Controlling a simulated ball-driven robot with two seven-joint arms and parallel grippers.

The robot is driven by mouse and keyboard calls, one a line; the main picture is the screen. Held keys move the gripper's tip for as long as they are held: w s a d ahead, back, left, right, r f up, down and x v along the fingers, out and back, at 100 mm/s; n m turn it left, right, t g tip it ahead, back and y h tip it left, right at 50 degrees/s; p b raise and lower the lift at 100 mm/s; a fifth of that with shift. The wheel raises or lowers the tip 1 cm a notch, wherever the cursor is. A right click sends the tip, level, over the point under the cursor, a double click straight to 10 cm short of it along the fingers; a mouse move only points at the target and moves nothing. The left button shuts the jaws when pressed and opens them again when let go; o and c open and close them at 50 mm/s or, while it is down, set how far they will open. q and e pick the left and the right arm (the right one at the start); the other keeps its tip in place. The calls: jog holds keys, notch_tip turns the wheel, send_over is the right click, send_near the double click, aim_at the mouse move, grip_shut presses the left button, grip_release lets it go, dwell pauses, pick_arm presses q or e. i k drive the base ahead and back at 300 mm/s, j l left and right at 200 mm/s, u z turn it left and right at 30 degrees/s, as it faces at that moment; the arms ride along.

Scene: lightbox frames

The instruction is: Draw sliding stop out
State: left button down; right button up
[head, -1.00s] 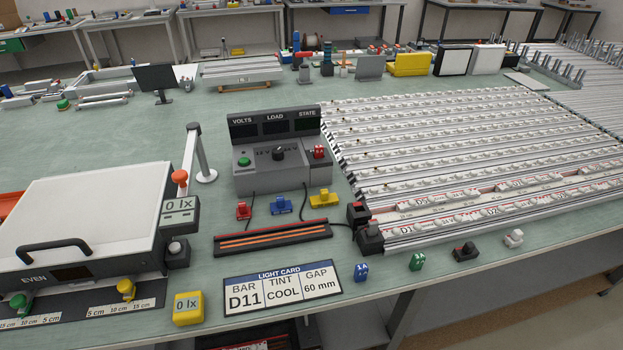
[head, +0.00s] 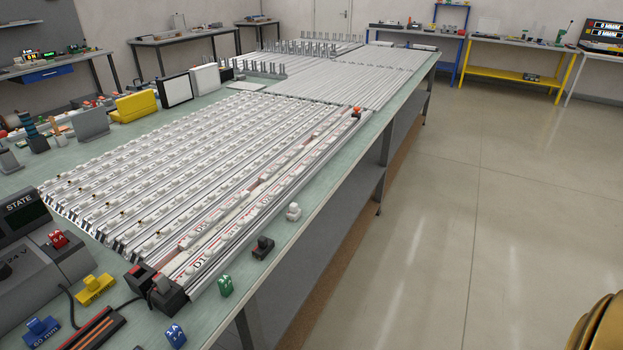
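No part is labelled as the sliding stop, so I cannot tell for sure which one it is. Two dark blocks, one grey-black (head: 168,295) and one black with a red mark (head: 139,277), sit at the near end of the front rails. A small dark part with an orange-red top (head: 356,112) sits at the far end of the front rail. A loose black clip-like piece (head: 263,247) lies on the bench in front of the rails. Neither of my grippers is in view.
Rows of white-studded rails (head: 190,165) cover the green bench (head: 285,235). Loose white (head: 293,212), green (head: 225,286), and blue (head: 175,335) pieces stand along its front edge. A yellow block (head: 94,289) and control box (head: 40,260) are at left. The floor (head: 480,220) at right is clear.

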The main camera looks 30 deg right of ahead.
aim_at(356, 114)
jog(key=z, duration=0.35)
jog(key=j+z, duration=0.15)
jog(key=z, duration=0.5)
